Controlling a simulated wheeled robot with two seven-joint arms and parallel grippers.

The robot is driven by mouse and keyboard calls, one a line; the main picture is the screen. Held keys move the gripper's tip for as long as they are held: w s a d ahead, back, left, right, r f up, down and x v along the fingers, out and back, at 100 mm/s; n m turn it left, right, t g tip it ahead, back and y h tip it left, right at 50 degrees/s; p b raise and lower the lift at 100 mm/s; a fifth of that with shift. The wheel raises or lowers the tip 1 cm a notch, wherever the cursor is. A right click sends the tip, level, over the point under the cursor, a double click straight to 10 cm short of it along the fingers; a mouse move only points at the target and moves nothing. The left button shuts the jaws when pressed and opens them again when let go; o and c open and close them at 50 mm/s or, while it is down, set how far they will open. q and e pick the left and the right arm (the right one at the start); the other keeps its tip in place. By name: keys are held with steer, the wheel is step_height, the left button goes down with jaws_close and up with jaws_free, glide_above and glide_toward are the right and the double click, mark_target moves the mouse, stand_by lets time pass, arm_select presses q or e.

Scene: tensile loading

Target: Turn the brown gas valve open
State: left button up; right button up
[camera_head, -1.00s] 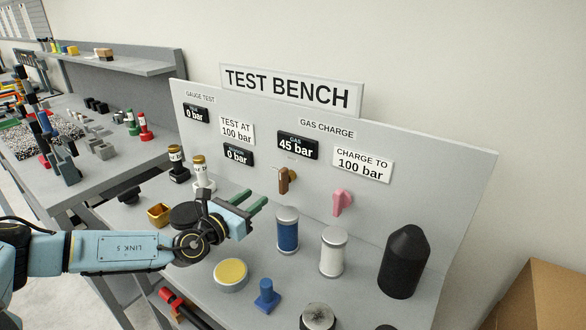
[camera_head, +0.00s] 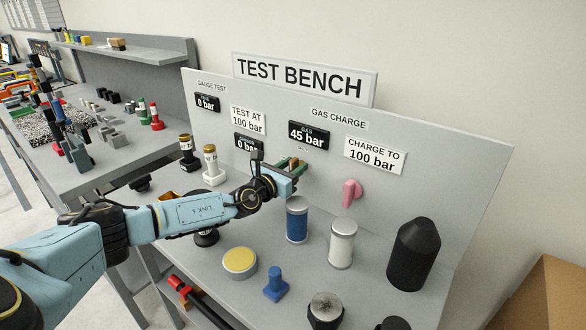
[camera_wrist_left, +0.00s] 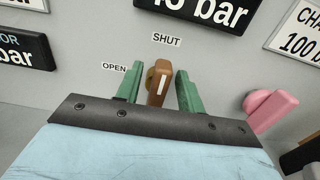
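The brown gas valve (camera_wrist_left: 159,84) is a lever handle on the grey panel, with a white line on it, below the SHUT label (camera_wrist_left: 166,40). The OPEN label (camera_wrist_left: 114,67) is to its left. The handle points up towards SHUT. My left gripper (camera_wrist_left: 160,88) has its two green fingers on either side of the handle, with small gaps showing. In the head view my left gripper (camera_head: 296,170) is at the panel and hides most of the valve (camera_head: 293,163). The gas display (camera_head: 309,135) reads 45 bar. My right gripper is not in view.
A pink valve handle (camera_head: 351,192) is on the panel to the right of the brown one. Below stand a blue cylinder (camera_head: 297,222), a white cylinder (camera_head: 341,246) and a black pointed cylinder (camera_head: 413,255). A yellow-topped disc (camera_head: 240,260) lies nearer.

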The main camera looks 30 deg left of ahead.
arm_select(q)
jaws_close()
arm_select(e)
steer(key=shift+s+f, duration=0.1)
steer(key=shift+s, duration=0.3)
